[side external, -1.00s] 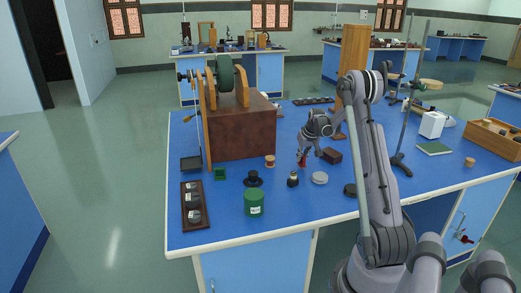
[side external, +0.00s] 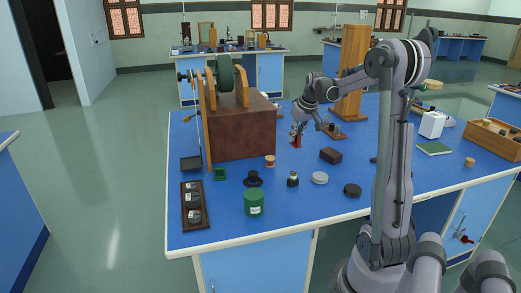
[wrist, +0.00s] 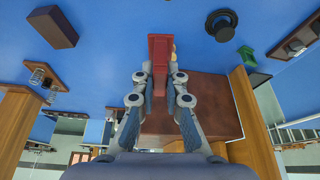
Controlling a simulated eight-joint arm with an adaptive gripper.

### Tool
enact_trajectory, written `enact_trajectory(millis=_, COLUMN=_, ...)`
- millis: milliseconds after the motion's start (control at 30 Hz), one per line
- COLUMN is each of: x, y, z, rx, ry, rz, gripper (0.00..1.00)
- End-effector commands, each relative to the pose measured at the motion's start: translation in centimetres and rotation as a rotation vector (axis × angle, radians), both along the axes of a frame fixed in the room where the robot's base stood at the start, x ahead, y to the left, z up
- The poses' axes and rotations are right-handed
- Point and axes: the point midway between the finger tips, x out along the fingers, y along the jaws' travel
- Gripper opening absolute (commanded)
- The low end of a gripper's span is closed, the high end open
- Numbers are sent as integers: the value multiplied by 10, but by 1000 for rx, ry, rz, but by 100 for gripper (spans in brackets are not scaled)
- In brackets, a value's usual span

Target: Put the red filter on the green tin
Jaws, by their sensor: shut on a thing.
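The red filter (side external: 296,141) is held between the fingertips of my gripper (side external: 298,130), near the right side of the brown box. In the wrist view, the filter (wrist: 159,55) points up out of my gripper (wrist: 160,75), whose fingers are closed on its lower part. The green tin (side external: 254,203) stands upright near the front edge of the blue bench, with a pale label on its side. My gripper is behind the tin and to its right, well apart from it. I do not see the tin in the wrist view.
The brown box (side external: 241,132) with a wheel on top stands left of my gripper. A black hat-shaped piece (side external: 253,179), a small dark bottle (side external: 293,179), a spool (side external: 270,161) and a grey disc (side external: 320,178) lie around the tin. A dark block (side external: 331,155) is farther right.

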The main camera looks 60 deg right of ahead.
Motion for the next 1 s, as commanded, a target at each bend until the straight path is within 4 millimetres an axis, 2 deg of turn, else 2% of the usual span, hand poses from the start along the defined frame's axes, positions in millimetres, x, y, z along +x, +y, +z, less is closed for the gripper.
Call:
enact_trajectory(millis=33, x=-3, y=16, z=6, rx=0, ry=0, rz=22, gripper=0)
enact_trajectory(millis=300, x=-23, y=89, z=24, rx=-1, ry=0, rz=125, gripper=0)
enact_trajectory(millis=500, x=-38, y=130, z=27, rx=-2, ry=0, rz=188, gripper=0)
enact_trajectory(millis=767, x=-45, y=153, z=25, rx=-3, ry=0, rz=224, gripper=0)
enact_trajectory(millis=867, x=-36, y=160, z=19, rx=-3, ry=0, rz=228, gripper=0)
enact_trajectory(millis=1000, x=-14, y=175, z=3, rx=-4, ry=-1, rz=232, gripper=0)
